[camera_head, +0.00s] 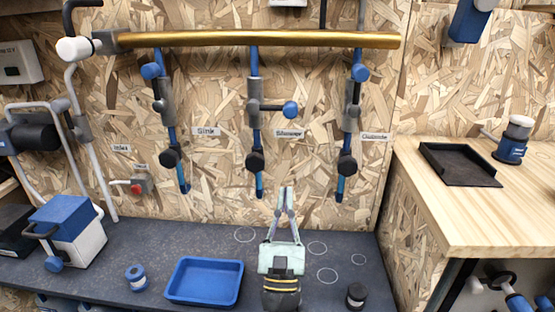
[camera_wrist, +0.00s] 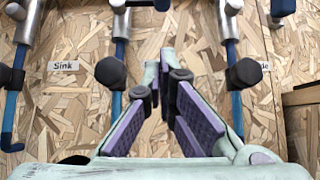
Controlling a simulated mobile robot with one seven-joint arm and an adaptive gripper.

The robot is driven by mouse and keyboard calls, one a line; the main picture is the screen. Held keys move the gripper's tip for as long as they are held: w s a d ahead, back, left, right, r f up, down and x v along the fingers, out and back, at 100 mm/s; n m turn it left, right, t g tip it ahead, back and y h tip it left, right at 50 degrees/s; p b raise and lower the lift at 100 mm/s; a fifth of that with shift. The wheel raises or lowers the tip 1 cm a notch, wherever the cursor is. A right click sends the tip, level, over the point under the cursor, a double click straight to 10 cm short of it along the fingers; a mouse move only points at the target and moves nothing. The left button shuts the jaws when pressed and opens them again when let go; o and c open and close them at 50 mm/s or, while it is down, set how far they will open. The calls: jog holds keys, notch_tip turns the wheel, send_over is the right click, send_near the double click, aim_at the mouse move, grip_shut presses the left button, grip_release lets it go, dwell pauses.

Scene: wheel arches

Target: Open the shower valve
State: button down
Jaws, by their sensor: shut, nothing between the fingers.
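The shower valve (camera_head: 254,107) is on the middle of three blue vertical pipes, left of the "Shower" label (camera_head: 289,133). Its lever, with a blue round end (camera_head: 290,109), points right, across the pipe. My gripper (camera_head: 287,190) is shut and empty, pointing up in front of the wall, below and apart from that lever. In the wrist view my gripper (camera_wrist: 165,65) has its tips together, right of the middle pipe's black knob (camera_wrist: 110,72).
The left valve (camera_head: 163,95) and right valve (camera_head: 352,100) have blue lever ends pointing up. A brass pipe (camera_head: 260,39) runs along the top. Black knobs stick out below each valve. A blue tray (camera_head: 205,281) and black knob (camera_head: 356,296) stand on the grey bench. A wooden counter (camera_head: 425,205) is at right.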

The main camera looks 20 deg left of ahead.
aim_at(274, 109)
jog(key=s+r+p+x, duration=0.2)
jog(key=p+x, duration=0.8)
jog(key=x, duration=0.2)
jog(key=shift+d+r, duration=0.2)
jog(key=shift+d, duration=0.05)
jog(key=shift+w+d+n+y+b, duration=0.15)
jog(key=shift+n+y+b, duration=0.25)
jog(key=shift+y, duration=0.1)
